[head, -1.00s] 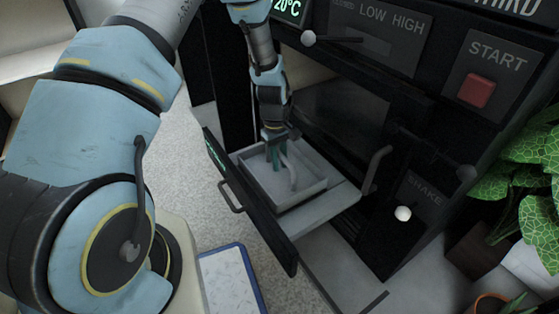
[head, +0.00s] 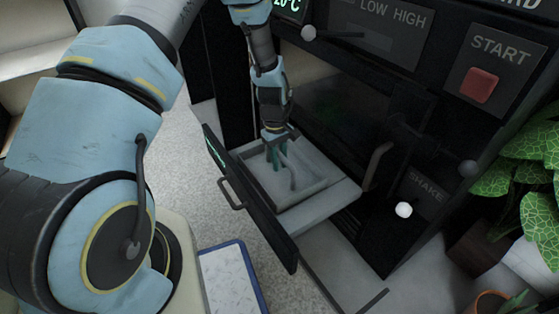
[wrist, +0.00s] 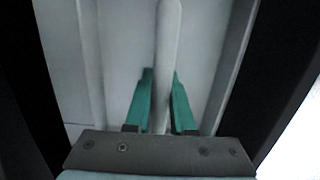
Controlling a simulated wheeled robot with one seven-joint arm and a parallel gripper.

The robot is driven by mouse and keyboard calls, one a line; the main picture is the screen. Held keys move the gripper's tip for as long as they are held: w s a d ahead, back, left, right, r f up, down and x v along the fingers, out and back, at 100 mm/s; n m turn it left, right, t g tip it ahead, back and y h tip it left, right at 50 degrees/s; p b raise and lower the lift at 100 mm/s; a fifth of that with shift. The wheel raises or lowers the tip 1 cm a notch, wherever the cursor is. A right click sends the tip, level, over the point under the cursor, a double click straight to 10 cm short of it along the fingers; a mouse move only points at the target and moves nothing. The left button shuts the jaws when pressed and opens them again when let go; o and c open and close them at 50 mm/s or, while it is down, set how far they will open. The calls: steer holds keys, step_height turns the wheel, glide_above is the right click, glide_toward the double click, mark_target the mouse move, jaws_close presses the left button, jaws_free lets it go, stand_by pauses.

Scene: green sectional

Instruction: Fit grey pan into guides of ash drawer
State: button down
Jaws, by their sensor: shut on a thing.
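The grey pan (head: 265,181) is a shallow, open tray with a raised bar along its middle. It sits at the pulled-out ash drawer (head: 332,203), inside the dark drawer front with its handle. My gripper (head: 276,164) points down into the pan, its green fingers shut on the bar. In the wrist view the fingers (wrist: 160,95) stand on both sides of the bar (wrist: 167,35), with the pan floor (wrist: 121,50) around it. The guides are hidden, so I cannot tell whether the pan is fully seated in them.
The black machine carries a red start button (head: 480,84) and a shake knob (head: 403,209). A side handle (head: 378,162) rises close to the drawer. A blue-rimmed tray (head: 231,279) lies at the front, and a leafy plant (head: 530,165) stands at the right.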

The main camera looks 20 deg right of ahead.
steer(key=shift+f+b, duration=0.5)
steer(key=shift+f, duration=0.8)
steer(key=c, duration=0.7)
jaws_free()
steer(key=r+p, duration=0.1)
steer(key=r, duration=0.2)
steer(key=w+r+p, duration=0.1)
steer(key=r, duration=0.3)
steer(key=r+p, duration=0.1)
steer(key=r, duration=0.2)
steer(key=shift+w+a+r, duration=0.15)
steer(key=shift+w+r, duration=0.05)
steer(key=shift+r, duration=0.15)
